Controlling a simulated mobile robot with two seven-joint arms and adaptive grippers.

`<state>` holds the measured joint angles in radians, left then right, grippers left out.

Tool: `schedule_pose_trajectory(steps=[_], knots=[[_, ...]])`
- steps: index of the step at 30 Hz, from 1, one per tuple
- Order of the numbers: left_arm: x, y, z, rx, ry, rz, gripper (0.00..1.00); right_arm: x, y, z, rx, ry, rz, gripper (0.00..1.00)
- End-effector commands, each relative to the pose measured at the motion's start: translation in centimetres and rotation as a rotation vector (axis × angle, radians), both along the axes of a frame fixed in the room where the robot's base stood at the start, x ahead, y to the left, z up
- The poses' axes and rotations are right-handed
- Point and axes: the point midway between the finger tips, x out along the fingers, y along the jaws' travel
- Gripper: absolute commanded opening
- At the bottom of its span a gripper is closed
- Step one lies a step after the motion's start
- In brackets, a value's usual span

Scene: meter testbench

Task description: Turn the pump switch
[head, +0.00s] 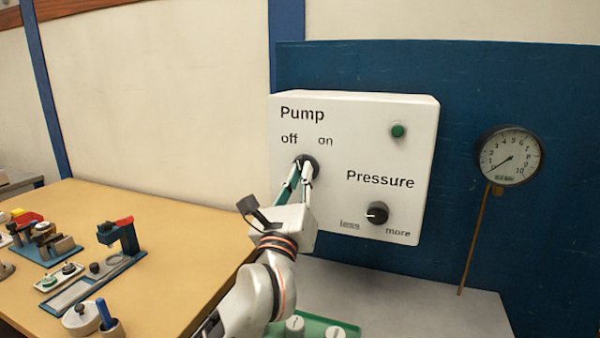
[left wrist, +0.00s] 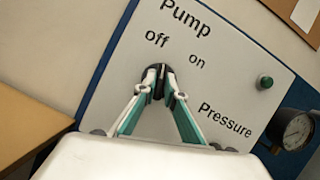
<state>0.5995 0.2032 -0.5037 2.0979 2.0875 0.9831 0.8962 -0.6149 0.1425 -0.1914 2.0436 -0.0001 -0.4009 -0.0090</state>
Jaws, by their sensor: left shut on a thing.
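The pump switch (head: 308,166) is a dark round knob under the words "off" and "on" on a white control box (head: 360,130). My left gripper (head: 303,172) is at the switch with its fingertips shut on it. In the left wrist view the fingers of my left gripper (left wrist: 158,88) close on either side of the dark pump switch (left wrist: 155,71). The fingers cover part of the knob, so which label it points to is hard to tell. My right gripper is not in view.
The pressure knob (head: 377,213) and a green lamp (head: 398,131) are on the same box. A wooden table (head: 170,245) with several tools is at the left.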

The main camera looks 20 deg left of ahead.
Motion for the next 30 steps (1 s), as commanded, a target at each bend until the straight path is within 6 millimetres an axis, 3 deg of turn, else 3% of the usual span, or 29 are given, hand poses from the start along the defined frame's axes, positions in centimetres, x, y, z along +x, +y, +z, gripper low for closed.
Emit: schedule_pose_trajectory(steps=[8, 19, 30], knots=[[-0.1, 0.2, 0.6, 0.267, -0.01, 0.002, 0.0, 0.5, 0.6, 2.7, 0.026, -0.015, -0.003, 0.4], [0.0, 0.4, 0.5, 0.593, -0.017, 0.002, 0.0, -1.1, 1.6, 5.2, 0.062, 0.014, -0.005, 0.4], [0.0, 0.4, 0.1, 0.791, -0.022, -0.001, 0.0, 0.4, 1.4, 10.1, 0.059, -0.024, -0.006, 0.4]])
